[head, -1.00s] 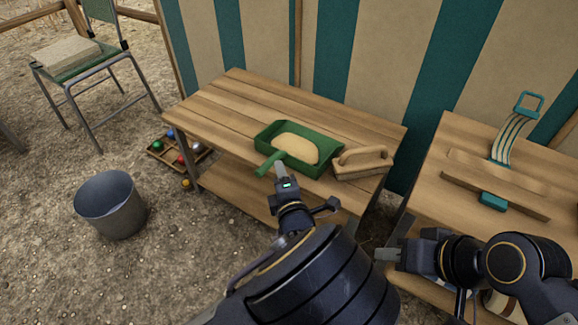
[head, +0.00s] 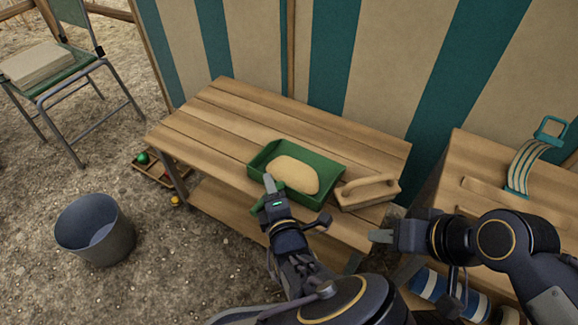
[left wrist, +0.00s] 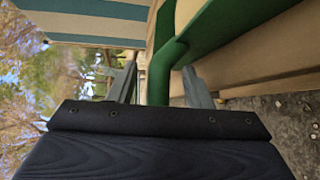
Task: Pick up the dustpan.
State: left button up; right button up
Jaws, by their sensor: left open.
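The green dustpan (head: 328,176) lies on the wooden bench with a pale sandy heap (head: 292,174) in it. Its handle points toward me, partly hidden behind my left gripper (head: 269,184) in the head view. In the left wrist view the green handle (left wrist: 160,78) runs between the two spread fingers of my left gripper (left wrist: 160,85). The gripper is open around the handle, with a gap visible beside it. My right gripper (head: 381,237) is in front of the bench's right end, away from the dustpan; its finger opening is not clear.
A wooden brush-like block (head: 368,192) lies close to the dustpan's right side. A second bench (head: 465,165) stands at right, holding a strap (head: 527,160). A grey bucket (head: 95,230) stands on the ground at left. The bench's left part is clear.

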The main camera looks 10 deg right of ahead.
pick_arm(q)
grip_shut()
dwell(0.3)
jog(key=shift+w+r, duration=0.1)
jog(key=shift+r, duration=0.05)
pick_arm(e)
jog(key=shift+s+r, duration=0.1)
